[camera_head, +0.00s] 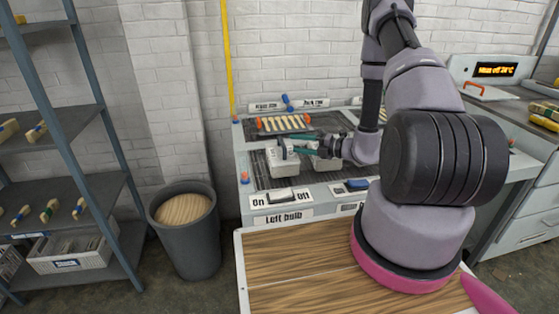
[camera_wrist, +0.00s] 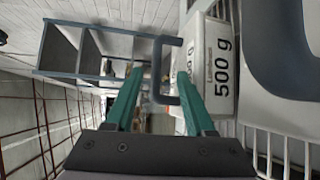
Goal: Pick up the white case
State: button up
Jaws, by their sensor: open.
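A white case (camera_head: 287,163) with a dark grey handle (camera_head: 283,149) sits on the dark grated top of the bench. In the wrist view the white case (camera_wrist: 213,62) carries a "500 g" label, and its handle (camera_wrist: 157,65) lies between my fingertips. My gripper (camera_head: 287,141) has two green fingers and reaches from the right to the handle. My gripper (camera_wrist: 160,76) is open in the wrist view; I cannot tell whether a finger touches the handle.
The bench carries an orange-ended rack (camera_head: 283,124) behind the cases and an On/Off switch (camera_head: 281,196) in front. A wooden-topped surface (camera_head: 300,262) lies nearer. A round bin (camera_head: 187,225) and a shelf unit (camera_head: 75,140) stand left; a counter (camera_head: 515,110) stands right.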

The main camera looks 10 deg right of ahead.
aim_at(282, 141)
jog(key=shift+x, duration=3.55)
jog(key=shift+r, duration=0.15)
grip_shut()
